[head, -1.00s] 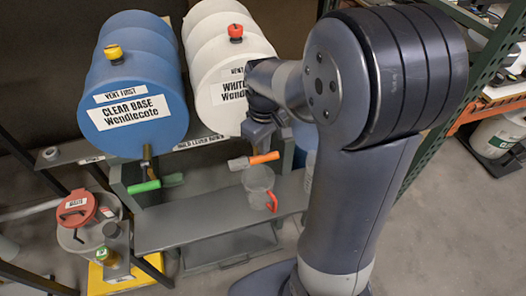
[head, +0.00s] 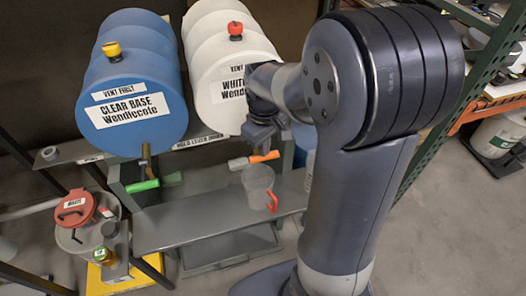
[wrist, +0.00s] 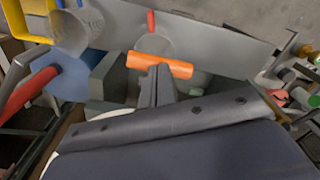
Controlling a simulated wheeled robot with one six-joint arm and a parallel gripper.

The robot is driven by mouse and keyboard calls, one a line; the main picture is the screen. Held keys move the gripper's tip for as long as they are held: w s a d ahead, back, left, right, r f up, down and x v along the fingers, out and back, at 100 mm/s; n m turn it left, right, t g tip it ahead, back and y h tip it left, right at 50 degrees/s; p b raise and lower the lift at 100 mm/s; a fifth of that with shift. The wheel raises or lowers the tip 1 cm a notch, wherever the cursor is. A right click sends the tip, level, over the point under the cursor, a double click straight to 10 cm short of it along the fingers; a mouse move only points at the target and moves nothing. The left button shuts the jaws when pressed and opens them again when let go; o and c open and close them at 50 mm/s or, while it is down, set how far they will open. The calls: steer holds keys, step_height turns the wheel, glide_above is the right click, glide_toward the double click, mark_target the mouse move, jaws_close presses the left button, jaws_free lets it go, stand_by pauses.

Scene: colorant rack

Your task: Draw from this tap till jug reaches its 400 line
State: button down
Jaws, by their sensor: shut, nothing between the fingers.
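A translucent grey jug (head: 257,179) with a red handle stands on the grey shelf (head: 170,226), below the white drum (head: 228,48). I cannot make out a liquid level in it. The drum's tap has an orange lever (head: 264,156), above the jug's rim. In the wrist view the orange lever (wrist: 160,65) lies across, just beyond my fingertips, with the jug (wrist: 155,43) behind it. My gripper (wrist: 159,70) is shut and empty, its fingertips close to the lever; I cannot tell whether they touch. In the head view my gripper (head: 262,140) is above the lever.
A blue drum (head: 130,85) labelled clear base stands left, with a green tap lever (head: 143,186). A red-lidded waste can (head: 75,207) stands at lower left. Both drums have vent caps, yellow (head: 112,51) and red (head: 235,30). The shelf left of the jug is clear.

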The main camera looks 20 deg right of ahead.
steer(key=shift+f+b, duration=1.35)
steer(key=shift+f, duration=0.65)
steer(key=shift+r, duration=0.2)
stand_by(4.9)
step_height(320, 180, up, 3)
steer(key=p, duration=0.3)
steer(key=shift+r, duration=0.2)
